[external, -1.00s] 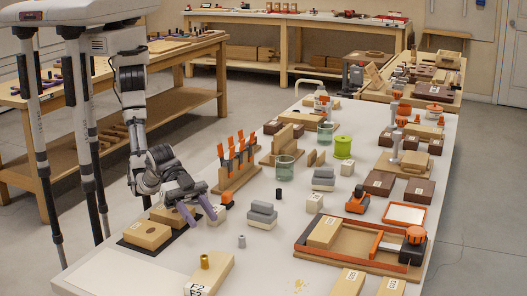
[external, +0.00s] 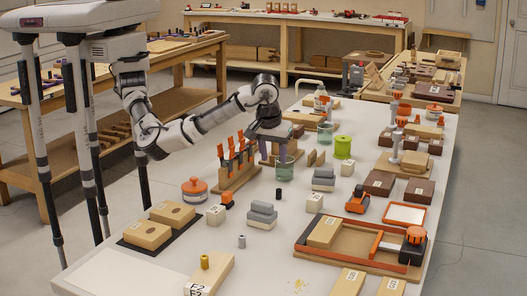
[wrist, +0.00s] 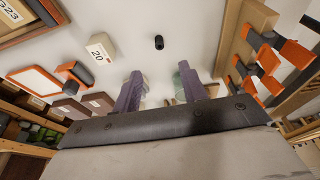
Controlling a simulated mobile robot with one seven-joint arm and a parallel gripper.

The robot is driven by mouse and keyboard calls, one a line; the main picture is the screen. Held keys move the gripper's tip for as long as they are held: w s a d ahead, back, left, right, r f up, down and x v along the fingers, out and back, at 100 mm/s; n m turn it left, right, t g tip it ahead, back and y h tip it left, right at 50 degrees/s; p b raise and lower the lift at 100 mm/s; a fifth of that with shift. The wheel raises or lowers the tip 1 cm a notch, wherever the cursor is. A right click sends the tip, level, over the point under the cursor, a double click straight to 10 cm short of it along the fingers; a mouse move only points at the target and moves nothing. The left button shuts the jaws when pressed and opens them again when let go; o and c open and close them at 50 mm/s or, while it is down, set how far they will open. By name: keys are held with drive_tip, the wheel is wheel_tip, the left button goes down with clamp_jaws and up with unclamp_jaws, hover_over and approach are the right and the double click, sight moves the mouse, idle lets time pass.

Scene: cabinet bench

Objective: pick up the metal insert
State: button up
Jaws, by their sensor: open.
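My gripper (external: 274,160) is above the bench beside the rack of orange-handled tools, near the green glass beaker (external: 285,171). Its two purple fingers are apart with nothing between them, as the wrist view also shows (wrist: 160,88). A small dark cylinder (external: 279,194) stands on the white bench in front of the gripper; it shows beyond the fingertips in the wrist view (wrist: 158,42). A small grey metallic cylinder (external: 242,241) stands nearer the front. I cannot tell which one is the metal insert.
The tool rack (external: 237,176) and beaker stand close to my gripper. Grey stacked blocks (external: 262,214), a white numbered block (external: 314,203) and an orange-lidded jar (external: 195,190) stand around the middle. A wooden tray with orange edges (external: 353,250) fills the front right.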

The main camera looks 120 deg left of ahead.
hover_over(279, 190)
drive_tip(key=d, duration=0.2)
wheel_tip(279, 190, down, 7)
drive_tip(key=shift+s+r+p, duration=0.1)
drive_tip(key=shift+s+p, duration=0.05)
drive_tip(key=shift+p, duration=0.2)
drive_tip(key=shift+p+x, duration=1)
drive_tip(key=shift+x, duration=1.95)
drive_tip(key=shift+a, duration=0.2)
clamp_jaws()
